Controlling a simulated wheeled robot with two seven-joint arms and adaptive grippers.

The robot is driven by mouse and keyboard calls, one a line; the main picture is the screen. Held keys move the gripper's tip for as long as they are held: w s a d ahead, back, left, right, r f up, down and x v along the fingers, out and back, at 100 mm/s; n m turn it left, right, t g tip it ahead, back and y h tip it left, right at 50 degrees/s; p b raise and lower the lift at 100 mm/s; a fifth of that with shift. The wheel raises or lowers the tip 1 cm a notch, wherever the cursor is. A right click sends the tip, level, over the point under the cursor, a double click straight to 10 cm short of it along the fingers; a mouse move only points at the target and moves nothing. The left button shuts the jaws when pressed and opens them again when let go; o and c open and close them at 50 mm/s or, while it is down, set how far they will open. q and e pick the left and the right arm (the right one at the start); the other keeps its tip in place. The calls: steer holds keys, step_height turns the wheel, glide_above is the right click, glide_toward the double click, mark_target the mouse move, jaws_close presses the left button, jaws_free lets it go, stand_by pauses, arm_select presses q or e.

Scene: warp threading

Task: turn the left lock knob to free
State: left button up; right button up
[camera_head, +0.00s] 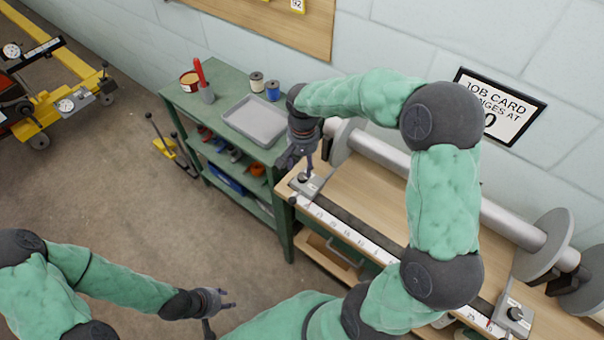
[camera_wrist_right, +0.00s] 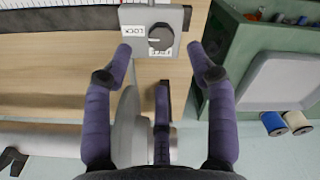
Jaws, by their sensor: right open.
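The left lock knob is a dark round knob on a light grey plate at the left end of the ruler bench. In the right wrist view the knob (camera_wrist_right: 161,37) has a pale mark pointing left, towards the LOCK label (camera_wrist_right: 134,30). A second label under it is partly covered. My right gripper (camera_wrist_right: 160,49) is open, one fingertip on each side of the knob with gaps showing; contact is not visible. In the head view the right gripper (camera_head: 296,162) points down over the plate (camera_head: 312,186). My left gripper (camera_head: 230,298) is open and empty above the floor, away from the bench.
A green shelf cart (camera_head: 178,98) with a grey tray (camera_head: 255,120) and spools stands left of the bench. A long roller (camera_head: 500,222) lies along the back of the bench. Another knob plate (camera_head: 512,316) sits at the right end. Open floor lies to the left.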

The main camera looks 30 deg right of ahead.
mark_target(303, 176)
step_height(303, 176, down, 6)
steer(key=shift+w+f+b, duration=0.1)
steer(key=shift+f+b, duration=0.15)
steer(key=shift+b, duration=0.55)
steer(key=c, duration=1.1)
